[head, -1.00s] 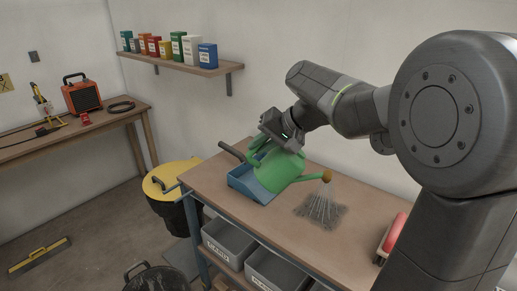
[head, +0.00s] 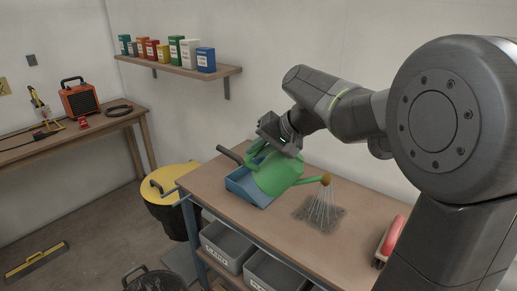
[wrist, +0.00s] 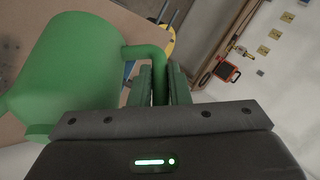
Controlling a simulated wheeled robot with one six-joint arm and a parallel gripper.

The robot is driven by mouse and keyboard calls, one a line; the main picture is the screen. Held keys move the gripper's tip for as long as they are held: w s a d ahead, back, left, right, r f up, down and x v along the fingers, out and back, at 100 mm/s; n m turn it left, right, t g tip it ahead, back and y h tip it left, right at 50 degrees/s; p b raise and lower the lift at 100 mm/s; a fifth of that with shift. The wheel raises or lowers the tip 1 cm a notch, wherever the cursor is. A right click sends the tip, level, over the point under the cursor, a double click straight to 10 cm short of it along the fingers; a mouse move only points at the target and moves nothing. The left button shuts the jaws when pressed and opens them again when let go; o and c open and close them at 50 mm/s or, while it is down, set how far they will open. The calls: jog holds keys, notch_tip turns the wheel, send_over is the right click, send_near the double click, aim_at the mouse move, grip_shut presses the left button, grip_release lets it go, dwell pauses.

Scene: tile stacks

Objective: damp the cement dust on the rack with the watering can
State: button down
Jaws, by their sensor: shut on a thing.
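A green watering can (head: 278,174) is held tilted above the brown rack top (head: 223,178). My gripper (head: 274,140) is shut on its handle; the wrist view shows the green handle (wrist: 146,52) between the jaws (wrist: 160,84) and the can's body (wrist: 75,62) at the left. Thin streams of water fall from the orange-brown rose (head: 326,179) onto a grey patch of dust (head: 319,213) on the rack top. How much of the patch is wet I cannot tell.
A blue dustpan (head: 246,188) with a dark handle lies behind the can. A red-backed tool (head: 392,236) is at the rack's right. Grey bins (head: 226,247) sit below. A yellow-lidded bin (head: 172,182) stands left; a shelf of boxes (head: 180,68) hangs behind.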

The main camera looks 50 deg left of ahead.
jog(key=shift+r+t+h+p, duration=0.3)
jog(key=shift+r+p, duration=0.15)
jog(key=shift+p, duration=0.35)
jog(key=t+h+p, duration=0.1)
jog(key=p, duration=0.1)
jog(key=n+t+h+p, duration=0.1)
jog(key=p, duration=0.2)
jog(key=shift+r+t, duration=0.3)
jog(key=shift+r, duration=0.1)
jog(key=shift+r+n+t+h+p, duration=0.2)
jog(key=shift+n+t+h+p, duration=0.1)
jog(key=shift+t+h+p, duration=0.75)
jog(key=shift+t, duration=0.35)
jog(key=shift+w, duration=0.1)
